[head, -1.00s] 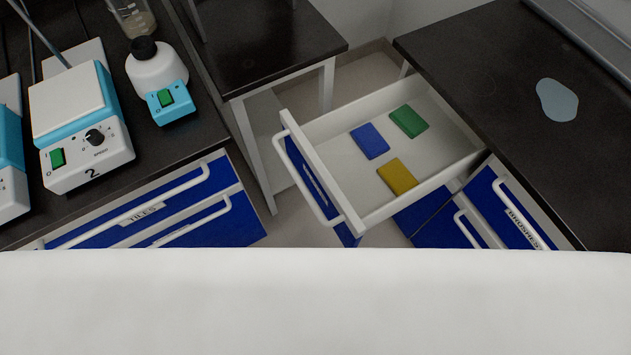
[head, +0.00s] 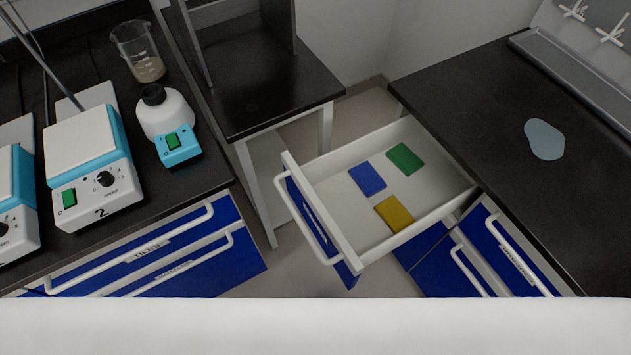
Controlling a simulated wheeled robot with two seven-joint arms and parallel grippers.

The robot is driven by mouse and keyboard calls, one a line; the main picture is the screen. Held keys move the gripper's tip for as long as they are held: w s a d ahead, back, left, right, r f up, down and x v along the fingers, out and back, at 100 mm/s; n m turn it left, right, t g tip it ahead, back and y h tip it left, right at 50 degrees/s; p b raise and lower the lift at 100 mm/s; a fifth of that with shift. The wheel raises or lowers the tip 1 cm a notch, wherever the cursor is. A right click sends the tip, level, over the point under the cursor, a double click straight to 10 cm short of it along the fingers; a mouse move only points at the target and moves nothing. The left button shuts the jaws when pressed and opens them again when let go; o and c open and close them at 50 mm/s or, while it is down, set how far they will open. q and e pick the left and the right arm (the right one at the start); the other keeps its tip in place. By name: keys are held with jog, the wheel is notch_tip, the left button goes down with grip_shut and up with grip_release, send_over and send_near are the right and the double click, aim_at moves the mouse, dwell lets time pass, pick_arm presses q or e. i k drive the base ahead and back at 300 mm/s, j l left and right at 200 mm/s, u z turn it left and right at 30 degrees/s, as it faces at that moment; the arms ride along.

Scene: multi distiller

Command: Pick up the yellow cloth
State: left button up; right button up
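The yellow cloth (head: 395,214) lies flat in the open drawer (head: 349,267), near its front right part. A blue cloth (head: 367,178) and a green cloth (head: 404,158) lie in the same drawer, farther back and apart from the yellow one. Nothing covers the yellow cloth. Neither of my grippers shows in the head view.
The drawer sticks out from under the right black counter (head: 470,128), which has a pale blue puddle (head: 544,139). On the left counter stand hotplates (head: 95,170), a white flask (head: 165,113) and a beaker (head: 140,52). A black-topped table (head: 262,90) stands behind the drawer.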

aim_at(396, 217)
jog(key=z, duration=0.8)
jog(key=k+l+u, duration=0.2)
jog(key=l+u, duration=0.2)
jog(key=k+l+u, duration=0.5)
jog(key=l+u, duration=0.25)
jog(key=j, duration=0.1)
